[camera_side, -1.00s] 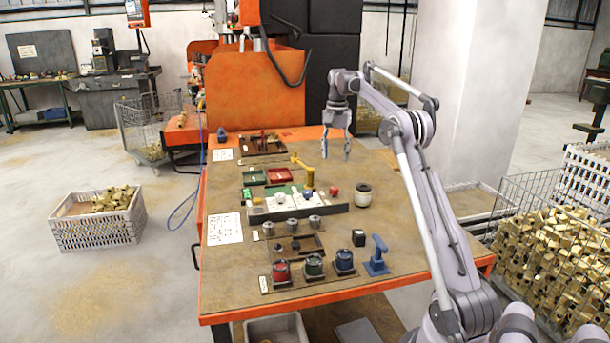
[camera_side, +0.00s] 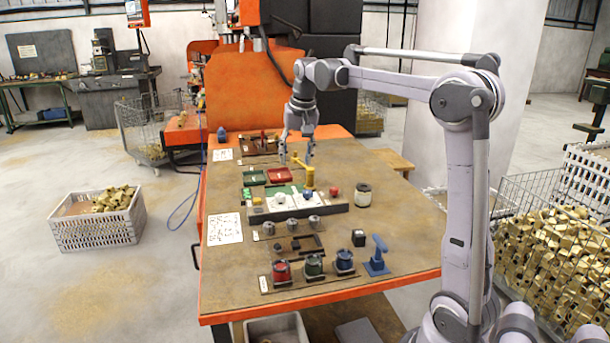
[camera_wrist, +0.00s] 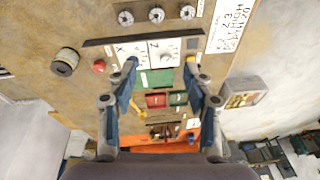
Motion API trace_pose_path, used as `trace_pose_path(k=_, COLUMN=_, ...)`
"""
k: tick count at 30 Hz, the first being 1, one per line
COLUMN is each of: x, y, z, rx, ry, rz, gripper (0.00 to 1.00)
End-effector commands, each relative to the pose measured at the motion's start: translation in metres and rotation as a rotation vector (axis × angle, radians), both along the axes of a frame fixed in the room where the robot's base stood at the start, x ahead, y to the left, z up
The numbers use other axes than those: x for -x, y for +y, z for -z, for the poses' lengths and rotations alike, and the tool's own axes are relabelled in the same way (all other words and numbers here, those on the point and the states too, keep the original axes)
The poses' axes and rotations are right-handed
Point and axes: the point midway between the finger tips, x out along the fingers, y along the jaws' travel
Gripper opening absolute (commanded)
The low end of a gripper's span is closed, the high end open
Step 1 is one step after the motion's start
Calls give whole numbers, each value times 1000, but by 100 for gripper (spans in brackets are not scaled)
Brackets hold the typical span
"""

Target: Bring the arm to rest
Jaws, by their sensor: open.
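My gripper (camera_side: 296,158) hangs fingers-down over the far part of the orange-edged workbench (camera_side: 225,275), in front of the orange machine. Its two fingers stand apart with nothing between them. In the wrist view, my gripper (camera_wrist: 161,64) also shows as two blue-lined fingers, spread wide and empty. Between and beyond them lie the red tray (camera_wrist: 156,100), the green tray (camera_wrist: 178,98) and the white dial panel (camera_wrist: 165,53). My arm is raised, its upper part reaching left across the bench. Whether the fingertips touch anything is not clear, but they appear above the bench top.
A yellow post with an arm (camera_side: 309,177) stands close to my gripper. The bench's right side is mostly clear. A crate of brass parts (camera_side: 97,222) sits on the floor.

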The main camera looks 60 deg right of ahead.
Motion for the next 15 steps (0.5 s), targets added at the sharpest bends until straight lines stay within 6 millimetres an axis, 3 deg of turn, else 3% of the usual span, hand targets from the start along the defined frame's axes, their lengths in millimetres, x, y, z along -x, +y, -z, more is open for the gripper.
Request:
trace_pose_path(k=1, x=6, y=21, z=0, rx=13, ry=-16, rz=-51, gripper=51)
trace_pose_path(k=6, x=26, y=80, z=5, rx=64, ry=-76, rz=-217, gripper=51)
trace_pose_path(k=15, x=80, y=168, z=36, rx=149, ry=-187, rz=-505, gripper=51)
